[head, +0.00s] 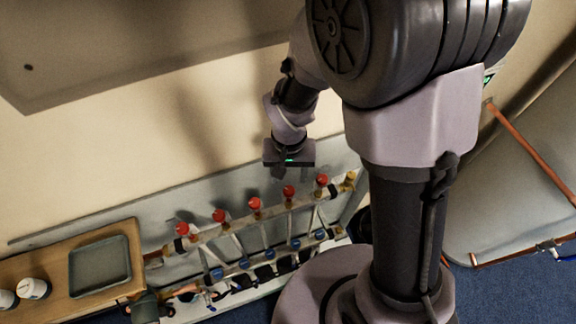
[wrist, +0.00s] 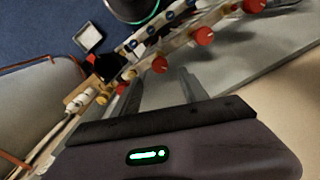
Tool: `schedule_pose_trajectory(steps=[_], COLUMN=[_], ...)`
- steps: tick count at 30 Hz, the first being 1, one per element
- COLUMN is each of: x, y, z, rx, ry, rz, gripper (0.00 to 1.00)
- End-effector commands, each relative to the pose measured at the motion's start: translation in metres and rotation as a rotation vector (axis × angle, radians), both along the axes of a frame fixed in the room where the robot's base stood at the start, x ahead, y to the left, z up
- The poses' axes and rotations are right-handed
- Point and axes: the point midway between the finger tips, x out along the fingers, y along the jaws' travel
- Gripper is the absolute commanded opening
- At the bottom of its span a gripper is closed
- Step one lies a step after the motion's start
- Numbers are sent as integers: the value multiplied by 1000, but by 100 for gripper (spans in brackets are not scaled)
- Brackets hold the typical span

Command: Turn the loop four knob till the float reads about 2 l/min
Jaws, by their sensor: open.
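The manifold (head: 232,232) runs along the wall in the head view, with a row of several red knobs (head: 254,203) on top and a lower row of blue knobs (head: 269,254). Pale stems join the rows. I cannot read loop numbers or any float scale, so I cannot tell which knob is loop four. My gripper (head: 289,164) is above the right part of the red row, apart from it. In the wrist view my gripper (wrist: 168,80) is open and empty. A red knob (wrist: 160,65) shows near the fingertips; more red knobs (wrist: 204,36) run up to the right.
A wooden bench (head: 60,262) with a grey tray (head: 100,265) and white tubs (head: 33,288) stands left of the manifold. The wall is close behind it. A pale panel with copper pipe (head: 530,150) stands at right. Blue floor lies in front.

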Motion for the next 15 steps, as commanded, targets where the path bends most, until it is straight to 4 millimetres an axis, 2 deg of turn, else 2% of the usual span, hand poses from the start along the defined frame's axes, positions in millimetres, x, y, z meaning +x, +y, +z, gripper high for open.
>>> schedule_pose_trajectory(steps=[1,6,10,15], x=[-1,-1,0,0], y=[0,0,0,0], z=[-17,-54,-69,-75], rx=[-2,-1,-1,0], ry=[5,2,1,0], rz=[1,1,1,0], gripper=[51,51,51,51])
